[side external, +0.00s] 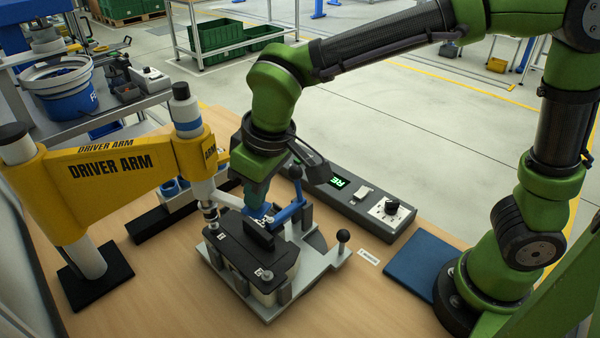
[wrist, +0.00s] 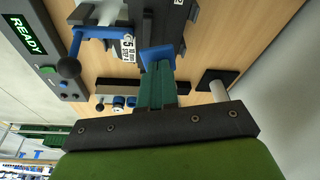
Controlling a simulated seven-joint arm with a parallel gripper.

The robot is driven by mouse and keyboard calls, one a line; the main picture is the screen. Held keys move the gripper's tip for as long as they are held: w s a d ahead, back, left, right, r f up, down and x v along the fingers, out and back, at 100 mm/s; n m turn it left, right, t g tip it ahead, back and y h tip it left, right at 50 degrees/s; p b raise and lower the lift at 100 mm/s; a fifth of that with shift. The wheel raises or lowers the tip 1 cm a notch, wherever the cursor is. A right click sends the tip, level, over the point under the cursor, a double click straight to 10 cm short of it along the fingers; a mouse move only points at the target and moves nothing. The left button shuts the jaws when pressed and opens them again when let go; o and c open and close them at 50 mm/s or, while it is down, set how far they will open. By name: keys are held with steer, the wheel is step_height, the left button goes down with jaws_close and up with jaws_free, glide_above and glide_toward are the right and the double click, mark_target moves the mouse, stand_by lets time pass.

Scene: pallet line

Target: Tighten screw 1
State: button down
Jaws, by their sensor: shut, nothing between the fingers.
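The dark workpiece plate (side external: 235,243) sits in a grey fixture (side external: 310,277) on the wooden bench, with small white labels on it. I cannot make out which screw is screw 1. The yellow driver arm (side external: 110,168) reaches from the left, and its driver tip (side external: 211,217) hangs close to the plate's left corner. I cannot tell whether it touches. My gripper (side external: 256,210) is shut and empty, low over the fixture's back side, and partly hides it. In the wrist view the closed fingers with blue tips (wrist: 157,57) point at the fixture, beside a white label (wrist: 128,47).
A blue clamp lever (side external: 290,212) with a black ball knob stands close to my gripper. A control box (side external: 352,194) with a lit display lies behind; it reads READY in the wrist view (wrist: 25,35). A blue pad (side external: 420,265) lies right. Bench front is clear.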

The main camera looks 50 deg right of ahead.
steer(key=shift+s+x, duration=0.25)
steer(key=shift+x, duration=0.85)
steer(key=shift+d+f, duration=0.15)
steer(key=shift+f, duration=0.75)
stand_by(2.2)
steer(key=shift+r, duration=0.2)
stand_by(1.3)
steer(key=shift+w+a+r+v, duration=0.1)
steer(key=shift+w+v, duration=0.25)
steer(key=shift+v, duration=1.1)
steer(key=shift+w+a+r+v, duration=0.1)
steer(key=shift+w+v, duration=0.2)
steer(key=shift+v, duration=1.2)
steer(key=shift+w+a+r+v, duration=0.1)
steer(key=shift+w+v, duration=0.25)
steer(key=shift+v, duration=1.1)
steer(key=shift+a, duration=0.15)
steer(key=s+d+m+t, duration=0.2)
steer(key=s+d, duration=0.3)
steer(key=d, duration=0.4)
steer(key=s+d+m+t+y, duration=0.1)
steer(key=s+d+m, duration=0.4)
steer(key=d, duration=0.5)
steer(key=shift+s+d+f+t, duration=0.2)
steer(key=shift+s+f+t, duration=0.15)
steer(key=shift+t, duration=0.45)
